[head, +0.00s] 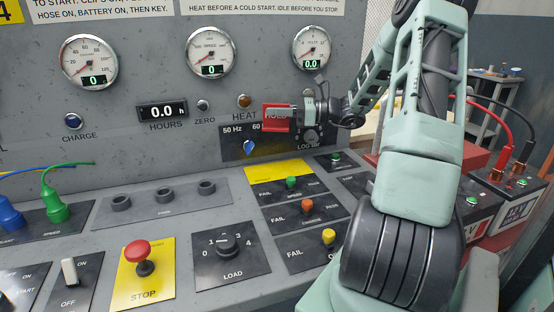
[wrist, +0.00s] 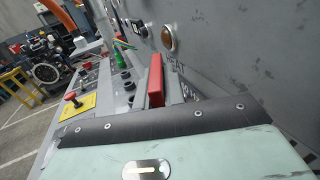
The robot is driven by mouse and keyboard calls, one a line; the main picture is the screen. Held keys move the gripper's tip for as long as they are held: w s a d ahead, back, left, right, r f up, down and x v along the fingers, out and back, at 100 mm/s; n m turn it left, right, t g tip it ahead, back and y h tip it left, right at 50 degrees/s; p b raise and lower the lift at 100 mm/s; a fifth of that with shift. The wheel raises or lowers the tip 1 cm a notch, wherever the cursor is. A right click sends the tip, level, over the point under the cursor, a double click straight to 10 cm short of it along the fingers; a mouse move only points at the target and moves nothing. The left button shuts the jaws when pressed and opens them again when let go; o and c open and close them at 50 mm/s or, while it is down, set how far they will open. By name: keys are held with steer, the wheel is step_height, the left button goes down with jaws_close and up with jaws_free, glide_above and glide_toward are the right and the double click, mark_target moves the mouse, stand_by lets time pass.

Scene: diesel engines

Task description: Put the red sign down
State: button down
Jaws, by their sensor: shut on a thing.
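The red sign (head: 276,117) is a small red plate with lettering that reads "HOLD" in the head view. My gripper (head: 297,117) is shut on it at its right side. The sign is held up in front of the grey panel, just below the HEAT lamp, over the black plate marked 50 Hz. In the wrist view the red sign (wrist: 156,80) shows edge-on and upright beyond the gripper body. The fingertips are mostly hidden in the wrist view. I cannot tell whether the sign touches the panel.
A sloped console holds a red STOP button (head: 137,252), a LOAD knob (head: 228,243) and several FAIL toggles (head: 291,182). A blue knob (head: 249,147) sits just below the sign. Batteries with cables (head: 513,188) stand at right. Green and blue plugs (head: 55,205) are at left.

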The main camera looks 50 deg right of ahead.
step_height(320, 180, down, 13)
steer(key=shift+f, duration=0.1)
stand_by(0.3)
steer(key=c, duration=1.5)
jaws_free()
steer(key=shift+f, duration=0.1)
steer(key=shift+r, duration=0.25)
steer(key=p+v, duration=0.3)
steer(key=v, duration=0.9)
steer(key=shift+f, duration=0.1)
